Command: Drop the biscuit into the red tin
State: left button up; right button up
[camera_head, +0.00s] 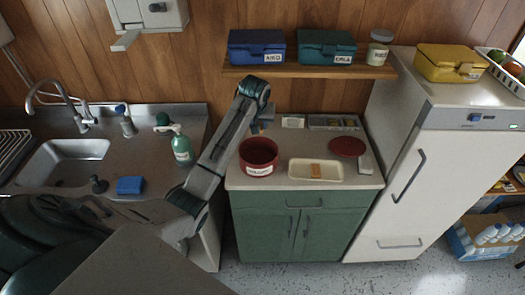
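The red tin (259,170) stands open and upright on the counter of the green cabinet, with a white label on its front. A small orange-brown biscuit (315,170) lies in a shallow cream tray (333,177) to the right of the tin. A round dark red lid (347,147) lies flat behind and right of the tray. My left gripper (260,127) hangs from the arm above and behind the tin's opening. It is small and partly hidden by my arm, so its fingers are unclear. My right gripper is out of view.
A shelf (310,72) with a blue box (257,47), a teal box (326,47) and a jar (378,48) hangs above. A white fridge (435,170) stands right. The sink (65,160), green bottle (182,149) and blue sponge (130,185) are left.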

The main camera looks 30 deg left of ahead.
pick_arm(q)
jog(key=shift+a+r, duration=0.45)
jog(key=shift+a, duration=0.25)
notch_tip(320, 180, down, 4)
jog(key=shift+w+a+f, duration=0.1)
jog(key=shift+w+a, duration=0.05)
jog(key=shift+f, duration=0.95)
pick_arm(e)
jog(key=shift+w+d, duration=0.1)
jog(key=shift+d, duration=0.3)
